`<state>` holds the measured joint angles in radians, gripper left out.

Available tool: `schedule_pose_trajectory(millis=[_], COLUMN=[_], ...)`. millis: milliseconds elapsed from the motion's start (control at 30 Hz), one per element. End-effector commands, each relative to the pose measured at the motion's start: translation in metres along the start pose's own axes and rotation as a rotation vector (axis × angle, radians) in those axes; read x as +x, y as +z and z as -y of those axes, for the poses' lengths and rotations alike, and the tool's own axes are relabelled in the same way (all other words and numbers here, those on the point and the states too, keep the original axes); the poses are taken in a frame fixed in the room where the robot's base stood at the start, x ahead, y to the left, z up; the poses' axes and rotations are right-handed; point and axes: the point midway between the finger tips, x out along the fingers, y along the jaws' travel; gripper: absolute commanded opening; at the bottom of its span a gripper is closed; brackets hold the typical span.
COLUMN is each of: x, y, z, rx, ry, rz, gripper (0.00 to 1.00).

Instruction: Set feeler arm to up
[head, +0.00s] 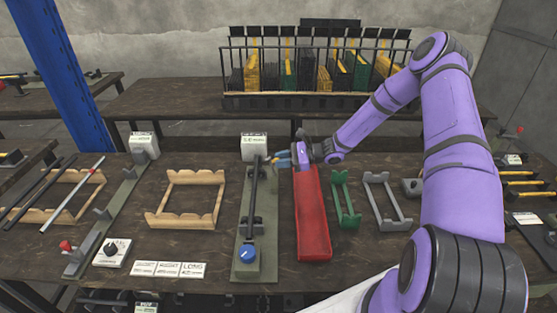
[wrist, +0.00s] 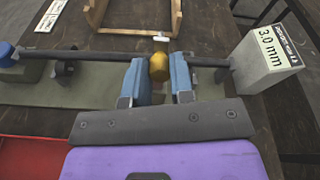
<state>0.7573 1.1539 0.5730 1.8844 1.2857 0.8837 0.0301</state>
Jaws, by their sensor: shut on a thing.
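The gauge fixture is a grey-green plate (head: 246,262) with a dark rod along it, a blue knob (head: 244,254) at its near end and a label block (head: 254,147) at its far end. In the wrist view the block (wrist: 266,62) reads 3.0 mm. The feeler arm shows there as a gold knob (wrist: 159,68) with a pale tip beyond, beside the dark rod (wrist: 105,57). My gripper (head: 284,158) reaches the fixture's right side near the block. Its blue fingers (wrist: 158,84) are shut around the gold knob. The arm's exact tilt and its pivot are hidden.
A red tray (head: 311,215) lies right of the fixture, under my gripper. Green (head: 344,200) and grey (head: 385,200) racks stand farther right. A wooden rack (head: 187,199) and a second fixture (head: 108,220) are at left. A rack of plates (head: 290,102) stands behind.

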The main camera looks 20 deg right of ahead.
Motion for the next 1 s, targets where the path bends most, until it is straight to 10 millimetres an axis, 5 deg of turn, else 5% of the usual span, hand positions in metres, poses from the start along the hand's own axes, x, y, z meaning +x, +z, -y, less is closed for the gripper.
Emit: schedule_pose_trajectory(millis=[633, 667, 767, 1000], x=[-0.0030, -0.0030, -0.0029, -0.0028], y=[-0.0027, -0.0027, -0.0027, -0.0024], z=[-0.0004, -0.0005, -0.0005, -0.0007], rx=[0.001, 0.001, 0.001, 0.001], ry=[-0.013, -0.013, -0.013, -0.013], rz=[0.048, 0.048, 0.048, 0.048], gripper=[0.00, 0.27, 0.48, 0.48])
